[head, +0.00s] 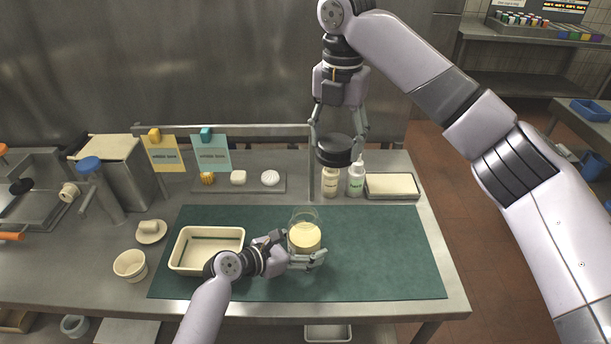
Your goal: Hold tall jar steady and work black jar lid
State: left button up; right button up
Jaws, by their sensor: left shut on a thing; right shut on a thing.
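The tall jar (305,237) stands on the green mat (390,250) in the head view. It is clear glass with pale yellow contents, and its top is uncovered. My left gripper (308,260) is shut on the jar low on its body. The black jar lid (334,151) is off the jar, up and to the right of it in the picture. My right gripper (338,140) points down and is shut on the lid, with a finger at each side. The lid hides part of the bottles behind it.
A cream tray (180,252) lies left of the jar on the mat. A white cup (130,265) and a small saucer (151,238) are further left. Two bottles (356,178) and a shallow tray (391,193) stand behind. The mat's right half is clear.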

pick_arm(q)
jog(key=o, duration=1.6)
jog(key=v, duration=1.2)
jog(key=shift+a, duration=0.1)
